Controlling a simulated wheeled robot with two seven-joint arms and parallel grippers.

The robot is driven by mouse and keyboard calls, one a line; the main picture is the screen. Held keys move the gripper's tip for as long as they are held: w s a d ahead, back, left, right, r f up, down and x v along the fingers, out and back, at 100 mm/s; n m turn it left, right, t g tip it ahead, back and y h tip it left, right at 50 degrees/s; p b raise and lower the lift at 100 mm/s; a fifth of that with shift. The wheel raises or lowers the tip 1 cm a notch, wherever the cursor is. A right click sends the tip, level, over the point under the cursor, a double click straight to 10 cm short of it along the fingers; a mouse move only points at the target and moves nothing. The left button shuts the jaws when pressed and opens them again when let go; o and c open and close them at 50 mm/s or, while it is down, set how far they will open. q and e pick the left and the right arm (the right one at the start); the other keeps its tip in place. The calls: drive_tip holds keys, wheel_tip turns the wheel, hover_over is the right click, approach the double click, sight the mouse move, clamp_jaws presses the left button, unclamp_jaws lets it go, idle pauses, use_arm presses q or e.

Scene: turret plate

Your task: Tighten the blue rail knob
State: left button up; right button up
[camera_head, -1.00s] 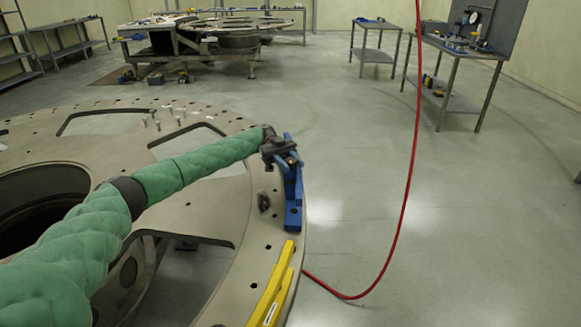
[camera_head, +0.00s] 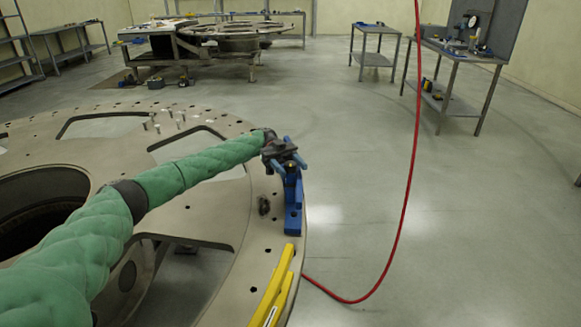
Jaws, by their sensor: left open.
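The blue rail fixture (camera_head: 293,219) stands on the outer rim of the large tan turret plate (camera_head: 215,290). A dark knob-like part (camera_head: 291,170) shows at its top, partly hidden by my gripper; I cannot make out a blue knob clearly. My left gripper (camera_head: 290,163), on the green-sleeved arm from the left, is open at the top of the fixture, its blue fingers on either side of the dark part. I cannot tell whether they touch it. My right gripper is out of view.
A yellow bar tool (camera_head: 272,290) lies on the rim in front of the fixture. A small dark part (camera_head: 264,206) sits left of it. A red hose (camera_head: 405,190) hangs to the floor on the right. Several pins (camera_head: 158,124) stand on the plate's far side. Workbenches stand farther back.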

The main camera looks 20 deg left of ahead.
sight(293, 164)
use_arm(q)
drive_tip(key=shift+r, duration=0.1)
drive_tip(key=shift+r, duration=0.3)
drive_tip(key=r+b, duration=0.1)
drive_tip(key=d+r, duration=0.1)
drive_tip(key=r, duration=0.1)
drive_tip(key=shift+s+r+b, duration=0.15)
drive_tip(key=shift+r+b, duration=0.15)
drive_tip(key=shift+b, duration=0.1)
drive_tip(key=s+d+r+b, duration=0.2)
drive_tip(key=d+r, duration=0.4)
drive_tip(key=d, duration=0.4)
drive_tip(key=shift+s+d+r, duration=0.15)
drive_tip(key=shift+s+r, duration=0.15)
drive_tip(key=shift+s, duration=0.05)
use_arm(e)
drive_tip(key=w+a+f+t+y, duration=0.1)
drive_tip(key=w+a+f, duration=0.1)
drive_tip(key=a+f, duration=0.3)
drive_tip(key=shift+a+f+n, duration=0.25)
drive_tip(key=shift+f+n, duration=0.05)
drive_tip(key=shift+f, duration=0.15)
